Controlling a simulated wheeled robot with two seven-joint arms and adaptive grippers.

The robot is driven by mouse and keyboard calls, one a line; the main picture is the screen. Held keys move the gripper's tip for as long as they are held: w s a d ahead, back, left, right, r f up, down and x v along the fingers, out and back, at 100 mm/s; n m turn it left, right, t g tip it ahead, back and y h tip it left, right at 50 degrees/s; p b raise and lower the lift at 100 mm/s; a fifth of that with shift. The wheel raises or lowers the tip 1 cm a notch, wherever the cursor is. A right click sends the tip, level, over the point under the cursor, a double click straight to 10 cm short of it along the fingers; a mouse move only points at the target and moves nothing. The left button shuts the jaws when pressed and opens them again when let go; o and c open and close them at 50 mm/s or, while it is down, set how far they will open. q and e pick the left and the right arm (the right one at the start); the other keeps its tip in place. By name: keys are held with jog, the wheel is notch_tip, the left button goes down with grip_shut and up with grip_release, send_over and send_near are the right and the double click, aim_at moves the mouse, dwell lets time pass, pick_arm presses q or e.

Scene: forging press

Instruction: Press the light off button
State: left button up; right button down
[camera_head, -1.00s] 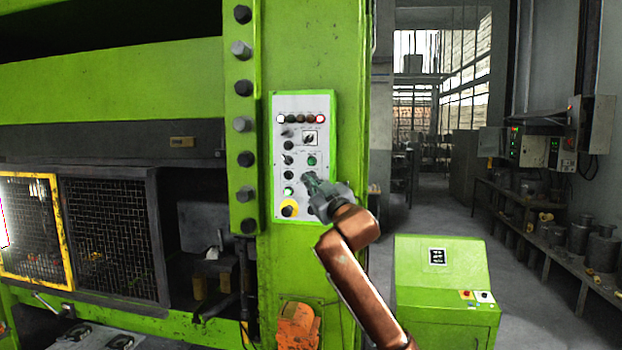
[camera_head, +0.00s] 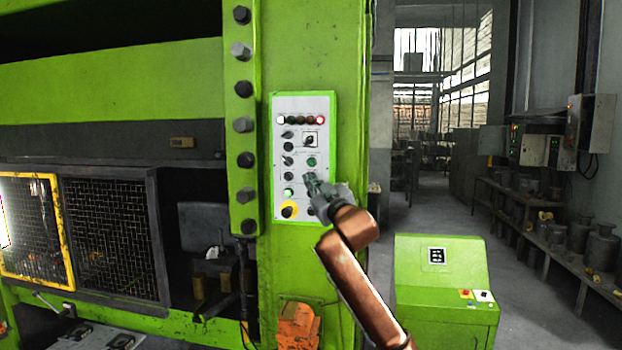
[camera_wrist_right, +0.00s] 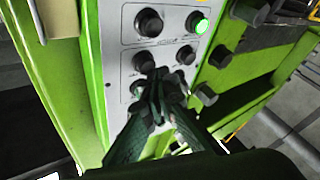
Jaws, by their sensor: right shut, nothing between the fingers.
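One green button (camera_head: 289,192) glows; a lit green button also shows in the right wrist view (camera_wrist_right: 199,23). Labels are too small to read, so I cannot tell which is the light off button. My right gripper (camera_head: 309,178) is shut and empty in front of the panel's lower right. In the right wrist view its fingertips (camera_wrist_right: 157,76) overlap the black buttons; contact is unclear. My left gripper is out of view.
Large bolt heads (camera_head: 243,125) line the column left of the panel. A mesh guard (camera_head: 110,240) stands at the left. A green console (camera_head: 442,262) stands at the lower right. The aisle behind is open, with a bench at its right.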

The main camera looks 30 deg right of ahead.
jog(key=shift+w+d+p, duration=0.25)
jog(key=shift+w+p, duration=0.1)
jog(key=shift+p, duration=0.2)
dwell(0.6)
dwell(0.4)
jog(key=shift+s+a+b, duration=0.4)
jog(key=shift+s+a, duration=0.1)
jog(key=shift+s, duration=0.15)
jog(key=shift+s+a+b, duration=0.5)
jog(key=shift+s+a, duration=0.25)
jog(key=shift+s, duration=0.25)
jog(key=shift+s+a+b, duration=0.5)
jog(key=shift+s+a, duration=0.25)
jog(key=shift+s, duration=0.25)
jog(key=shift+w+a+f, duration=0.1)
